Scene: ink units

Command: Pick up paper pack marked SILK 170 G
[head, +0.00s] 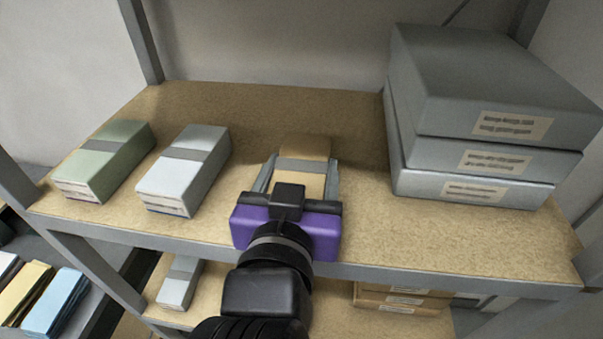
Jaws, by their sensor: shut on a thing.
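My gripper (300,168) is over the upper shelf board, its two grey fingers on either side of a tan paper pack (305,147) with a grey band. It is shut on this tan pack. The pack's near end and any label are hidden by my gripper, so I cannot read its marking. I cannot tell whether the pack touches the board. A white pack (190,165) and a green pack (110,158), each with a grey band, lie to the left. Their end labels are too small to read.
Several grey boxes (490,90) with labels are stacked at the right of the upper shelf (400,235). A metal post (140,40) stands at the back left. The lower shelf holds a pale pack (180,283) and tan boxes (400,300). Board between my gripper and the grey boxes is clear.

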